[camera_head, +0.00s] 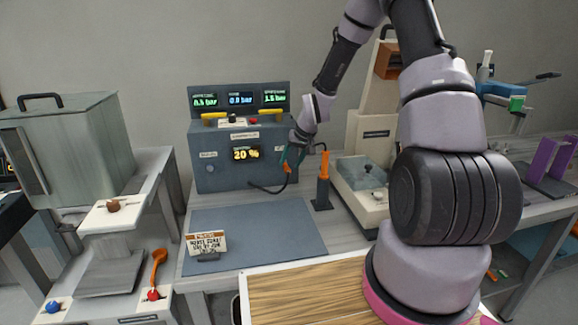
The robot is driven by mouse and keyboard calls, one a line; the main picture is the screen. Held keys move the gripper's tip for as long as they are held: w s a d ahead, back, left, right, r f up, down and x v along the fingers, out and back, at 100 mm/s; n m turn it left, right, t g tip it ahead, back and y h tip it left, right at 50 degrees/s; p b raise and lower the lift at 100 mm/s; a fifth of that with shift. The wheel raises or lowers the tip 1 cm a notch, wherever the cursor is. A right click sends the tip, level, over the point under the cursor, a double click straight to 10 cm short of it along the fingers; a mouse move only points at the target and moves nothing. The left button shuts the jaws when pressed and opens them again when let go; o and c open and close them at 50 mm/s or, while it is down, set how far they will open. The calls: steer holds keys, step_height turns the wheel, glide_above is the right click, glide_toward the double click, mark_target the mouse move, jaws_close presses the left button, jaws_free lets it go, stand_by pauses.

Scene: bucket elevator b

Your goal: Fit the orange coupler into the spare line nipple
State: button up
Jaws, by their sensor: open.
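A small orange piece (287,168), which looks like the coupler, is at the lower right front of the grey control box (222,172). A black hose (266,189) curves below it. My gripper (288,160) is right at this orange piece, with its jaws open. The picture is too small to tell whether the fingers touch it or whether it sits on a fitting. I cannot make out the spare line nipple; the box's right front is partly hidden by my gripper. A round fitting (211,168) shows on the box's left front.
An orange-handled tool (323,165) stands upright in a dark holder just right of my gripper. A beige machine (366,172) stands further right, partly behind my arm. A blue-grey mat (265,235) with a small sign (207,243) lies in front, mostly clear. The display reads 20 %.

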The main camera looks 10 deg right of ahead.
steer(key=v, duration=0.8)
steer(key=shift+r, duration=0.15)
steer(key=s+d+r+m+t+h, duration=0.1)
steer(key=s+r, duration=0.5)
steer(key=r, duration=0.3)
steer(key=s+d+r+h, duration=0.1)
steer(key=s+d+r, duration=0.1)
steer(key=s+r, duration=0.55)
steer(key=s+r+m, duration=0.1)
steer(key=s+r, duration=0.4)
steer(key=s, duration=0.2)
steer(key=s+r+m+t+y, duration=0.1)
steer(key=s+r, duration=0.5)
steer(key=s, duration=0.2)
steer(key=shift+s+m, duration=0.3)
steer(key=shift+a+t, duration=0.1)
steer(key=shift+t, duration=0.2)
